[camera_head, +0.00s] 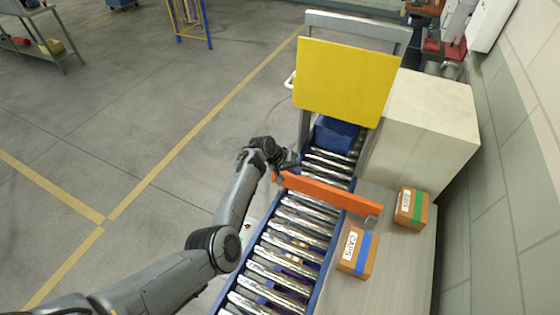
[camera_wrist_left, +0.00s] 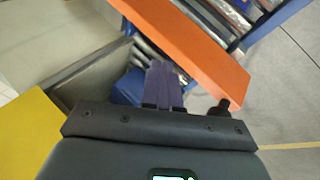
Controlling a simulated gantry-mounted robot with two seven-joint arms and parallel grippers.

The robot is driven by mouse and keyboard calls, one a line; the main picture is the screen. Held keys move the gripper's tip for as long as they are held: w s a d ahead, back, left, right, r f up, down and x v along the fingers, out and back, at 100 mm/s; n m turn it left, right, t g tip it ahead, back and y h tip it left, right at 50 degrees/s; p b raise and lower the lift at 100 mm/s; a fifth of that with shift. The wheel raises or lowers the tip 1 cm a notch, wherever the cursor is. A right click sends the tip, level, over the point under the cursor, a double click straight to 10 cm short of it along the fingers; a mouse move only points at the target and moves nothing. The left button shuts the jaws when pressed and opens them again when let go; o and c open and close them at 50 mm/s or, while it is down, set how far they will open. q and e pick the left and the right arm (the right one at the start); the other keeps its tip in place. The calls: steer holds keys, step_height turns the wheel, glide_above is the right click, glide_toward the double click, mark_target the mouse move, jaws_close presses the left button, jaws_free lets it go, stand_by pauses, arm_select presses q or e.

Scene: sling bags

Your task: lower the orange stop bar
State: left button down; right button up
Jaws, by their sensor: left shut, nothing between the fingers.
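The orange stop bar (camera_head: 325,192) spans the roller conveyor (camera_head: 290,240) from its left rail to a grey bracket at its right end. It looks close to level, a little above the rollers. My left gripper (camera_head: 283,168) is at the bar's left end, on its far side, shut and empty. In the left wrist view the closed fingers (camera_wrist_left: 163,84) are beside the orange bar (camera_wrist_left: 190,48); whether they touch it I cannot tell. My right gripper is not in view.
A yellow panel (camera_head: 345,80) stands over the far conveyor, with a blue bag or bin (camera_head: 336,134) below it. Two boxes, one with a blue stripe (camera_head: 357,252) and one with a green stripe (camera_head: 411,207), sit on the side table.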

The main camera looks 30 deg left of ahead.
arm_select(q)
steer(key=s+a+r, duration=0.3)
steer(key=a, duration=0.1)
steer(key=shift+s+a, duration=0.15)
steer(key=shift+a, duration=0.1)
steer(key=shift+f, duration=0.1)
